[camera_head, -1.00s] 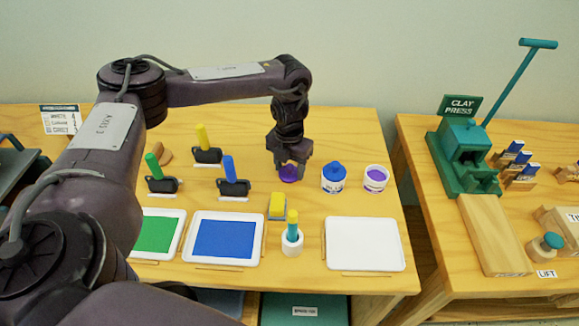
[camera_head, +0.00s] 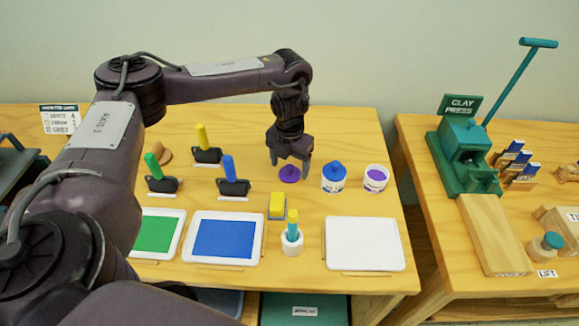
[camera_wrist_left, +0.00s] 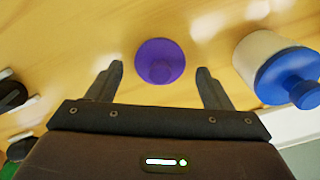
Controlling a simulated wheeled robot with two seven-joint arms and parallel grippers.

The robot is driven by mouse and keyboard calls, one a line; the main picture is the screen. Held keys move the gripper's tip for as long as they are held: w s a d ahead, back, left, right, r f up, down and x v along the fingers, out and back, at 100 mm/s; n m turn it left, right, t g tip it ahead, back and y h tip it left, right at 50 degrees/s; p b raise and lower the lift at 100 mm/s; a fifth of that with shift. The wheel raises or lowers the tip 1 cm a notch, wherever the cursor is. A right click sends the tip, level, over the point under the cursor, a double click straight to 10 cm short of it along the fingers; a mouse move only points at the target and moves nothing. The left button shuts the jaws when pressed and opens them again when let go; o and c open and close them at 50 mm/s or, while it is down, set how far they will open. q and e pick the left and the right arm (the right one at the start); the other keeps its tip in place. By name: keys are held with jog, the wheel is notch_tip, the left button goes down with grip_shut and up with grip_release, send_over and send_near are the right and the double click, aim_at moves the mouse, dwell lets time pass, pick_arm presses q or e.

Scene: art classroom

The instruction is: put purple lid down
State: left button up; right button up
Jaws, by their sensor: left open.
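The purple lid (camera_head: 289,174) lies on the wooden table, left of the jars. In the left wrist view the purple lid (camera_wrist_left: 160,61) sits between and just beyond my open fingertips, touching neither. My left gripper (camera_head: 290,158) is open and empty above the lid, pointing down; it also shows in the left wrist view (camera_wrist_left: 160,75). An open jar with purple paint (camera_head: 376,178) stands farther right. My right gripper is not in view.
A jar with a blue lid (camera_head: 333,178) stands between the purple lid and the purple jar. Stamps with coloured handles (camera_head: 232,178) stand to the left. Paint trays (camera_head: 258,240) and a white tray (camera_head: 363,244) lie in front. A clay press (camera_head: 463,160) is on the right table.

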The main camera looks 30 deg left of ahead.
aim_at(290, 167)
pick_arm(q)
notch_tip(290, 167, up, 11)
jog(key=p, duration=0.2)
jog(key=shift+p, duration=0.4)
jog(key=shift+f, duration=0.1)
